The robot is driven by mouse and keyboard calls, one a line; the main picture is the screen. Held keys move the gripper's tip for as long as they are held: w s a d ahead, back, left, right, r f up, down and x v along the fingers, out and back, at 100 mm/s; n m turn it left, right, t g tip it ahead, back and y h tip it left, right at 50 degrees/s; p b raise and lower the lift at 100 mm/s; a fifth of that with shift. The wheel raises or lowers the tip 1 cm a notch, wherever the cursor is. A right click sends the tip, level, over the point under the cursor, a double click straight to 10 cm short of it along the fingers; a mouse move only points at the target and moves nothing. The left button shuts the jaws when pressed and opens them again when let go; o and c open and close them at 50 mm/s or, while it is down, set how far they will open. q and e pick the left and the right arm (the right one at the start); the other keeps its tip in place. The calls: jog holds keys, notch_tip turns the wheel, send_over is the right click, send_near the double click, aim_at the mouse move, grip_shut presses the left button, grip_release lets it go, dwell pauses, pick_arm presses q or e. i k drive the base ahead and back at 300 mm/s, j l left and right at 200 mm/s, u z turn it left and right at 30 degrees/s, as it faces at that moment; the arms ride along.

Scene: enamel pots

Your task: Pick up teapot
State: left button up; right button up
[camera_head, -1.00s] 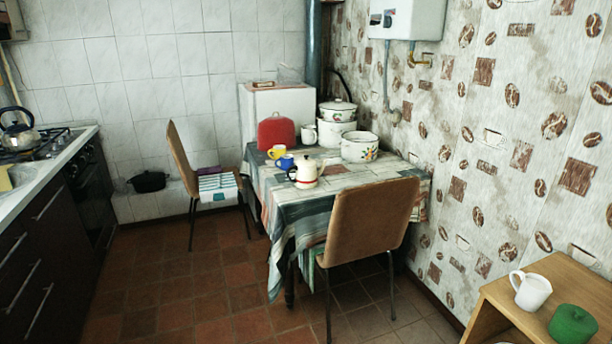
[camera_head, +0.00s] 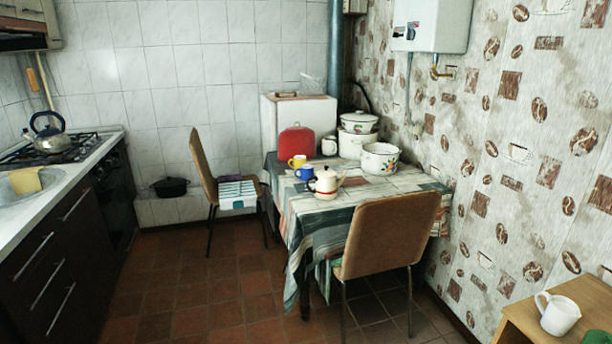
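A cream teapot (camera_head: 327,183) with a red band and dark handle stands upright on the table near its front left part. A second pot-like vessel, a metal kettle (camera_head: 48,133) with a dark handle, stands on the stove at the far left. Neither of my grippers shows in the head view, and nothing is seen touching the teapot.
The dining table (camera_head: 400,188) also holds a yellow mug (camera_head: 297,161), a blue mug (camera_head: 305,173), a red cover (camera_head: 296,143) and enamel pots (camera_head: 380,159). A brown chair (camera_head: 388,236) blocks its front and another chair (camera_head: 203,167) its left. Tiled floor (camera_head: 215,285) is clear at centre left.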

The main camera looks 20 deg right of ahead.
aim_at(325, 189)
jog(key=i+j+z, duration=0.5)
jog(key=i+j, duration=0.15)
jog(key=i+j+z, duration=0.25)
jog(key=j, duration=0.2)
jog(key=i+j+z, duration=0.25)
jog(key=j, duration=0.2)
